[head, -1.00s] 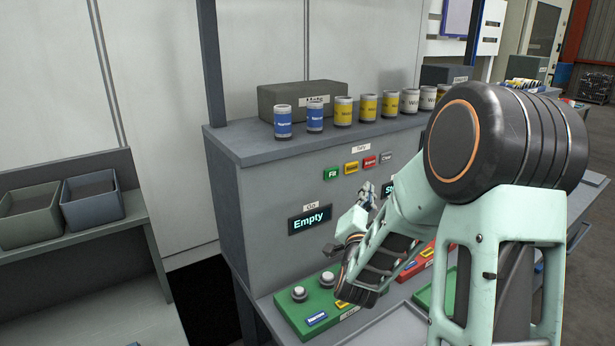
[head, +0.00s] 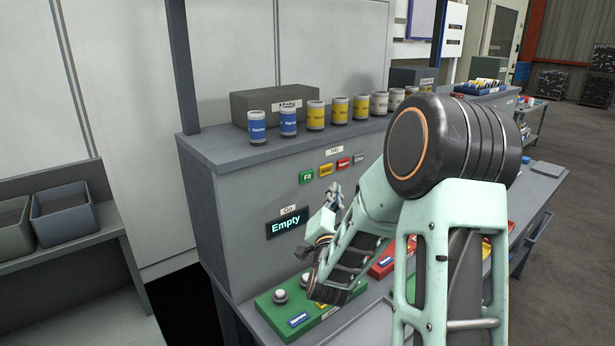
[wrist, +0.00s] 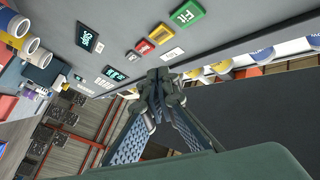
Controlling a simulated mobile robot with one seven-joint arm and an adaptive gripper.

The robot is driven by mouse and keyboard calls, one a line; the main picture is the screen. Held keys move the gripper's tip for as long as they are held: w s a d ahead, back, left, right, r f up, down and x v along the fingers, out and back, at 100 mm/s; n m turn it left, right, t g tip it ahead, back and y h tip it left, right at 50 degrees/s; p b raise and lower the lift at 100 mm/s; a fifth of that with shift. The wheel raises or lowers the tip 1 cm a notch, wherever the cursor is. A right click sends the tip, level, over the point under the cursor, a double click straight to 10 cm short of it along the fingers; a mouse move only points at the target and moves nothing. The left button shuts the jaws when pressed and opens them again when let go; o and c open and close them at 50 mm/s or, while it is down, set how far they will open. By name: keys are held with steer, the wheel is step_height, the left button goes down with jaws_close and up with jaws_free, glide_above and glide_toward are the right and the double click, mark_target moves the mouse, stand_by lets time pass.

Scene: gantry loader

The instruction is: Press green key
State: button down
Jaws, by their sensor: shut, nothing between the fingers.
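The green key (head: 306,177), marked "Fit", is the leftmost of a row of keys on the grey panel. It also shows in the wrist view (wrist: 187,14), near the top edge. My gripper (head: 336,188) is in front of the panel, to the right of and a little below the green key in the head view. In the wrist view my gripper's fingertips (wrist: 162,77) are together and empty, below the key row in the picture. No contact with the green key shows.
An "Empty" display (head: 286,224) is below. Several cans (head: 257,127) and a dark box (head: 262,105) stand on the panel's top. A green tray (head: 270,318) lies below.

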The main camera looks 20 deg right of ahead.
mark_target(313, 173)
steer(key=shift+w+a, duration=0.45)
steer(key=shift+w, duration=0.65)
steer(key=shift+w+a, duration=0.5)
steer(key=shift+w, duration=0.65)
steer(key=shift+w+a, duration=0.45)
steer(key=shift+w, duration=0.65)
steer(key=shift+w+b, duration=0.1)
steer(key=shift+b, duration=0.2)
steer(key=shift+w+a+b, duration=0.2)
steer(key=shift+w+b, duration=0.1)
steer(key=shift+b, duration=0.05)
steer(key=shift+w+a+b, duration=0.1)
steer(key=shift+w+b, duration=0.25)
steer(key=shift+b, duration=0.05)
steer(key=shift+s, duration=0.1)
steer(key=shift+s+d+b, duration=0.3)
steer(key=shift+s+b, duration=0.25)
steer(key=shift+s, duration=0.1)
